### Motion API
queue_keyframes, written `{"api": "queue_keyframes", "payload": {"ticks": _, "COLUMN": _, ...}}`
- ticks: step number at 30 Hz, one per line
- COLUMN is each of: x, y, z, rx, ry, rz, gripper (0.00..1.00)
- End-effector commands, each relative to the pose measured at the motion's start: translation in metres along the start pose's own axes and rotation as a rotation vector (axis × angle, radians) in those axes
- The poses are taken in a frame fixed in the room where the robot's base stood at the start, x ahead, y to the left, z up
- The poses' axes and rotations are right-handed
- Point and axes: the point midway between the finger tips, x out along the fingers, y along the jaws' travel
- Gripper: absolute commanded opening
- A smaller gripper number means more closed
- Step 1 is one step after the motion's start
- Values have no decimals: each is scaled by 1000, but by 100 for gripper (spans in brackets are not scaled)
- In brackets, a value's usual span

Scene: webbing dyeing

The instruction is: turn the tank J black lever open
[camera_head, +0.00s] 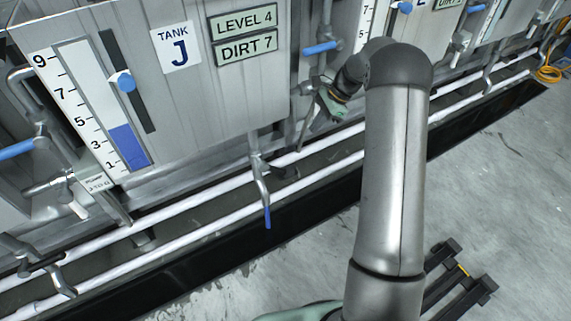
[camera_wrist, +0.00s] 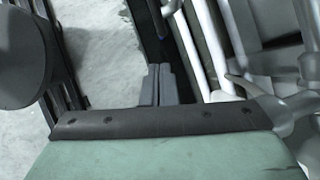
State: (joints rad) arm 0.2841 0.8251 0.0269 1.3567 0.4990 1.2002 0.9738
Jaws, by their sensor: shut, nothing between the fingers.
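Tank J (camera_head: 205,90) is the grey panel at left in the head view, with its J sign, level gauge and LEVEL 4 and DIRT 7 plates. My gripper (camera_head: 336,106) is beside the tank's lower right edge, in front of the pipes. In the wrist view its two grey fingers (camera_wrist: 158,73) are together and hold nothing.
A blue handle (camera_head: 320,48) sits just above my gripper. White pipes (camera_head: 205,212) run along the tanks above a dark trough (camera_head: 215,262). Grey floor (camera_head: 500,190) lies open at right. In the wrist view, pipes (camera_wrist: 211,50) stand close to the right of my fingers.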

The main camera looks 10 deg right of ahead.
Motion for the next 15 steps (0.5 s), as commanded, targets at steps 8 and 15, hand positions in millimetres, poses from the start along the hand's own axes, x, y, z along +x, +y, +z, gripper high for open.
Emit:
{"api": "queue_keyframes", "payload": {"ticks": 8, "x": 67, "y": 0, "z": -2, "rx": 2, "ry": -3, "rz": 3, "gripper": 0}}
{"api": "queue_keyframes", "payload": {"ticks": 15, "x": 120, "y": 0, "z": -2, "rx": 2, "ry": -2, "rz": 2, "gripper": 0}}
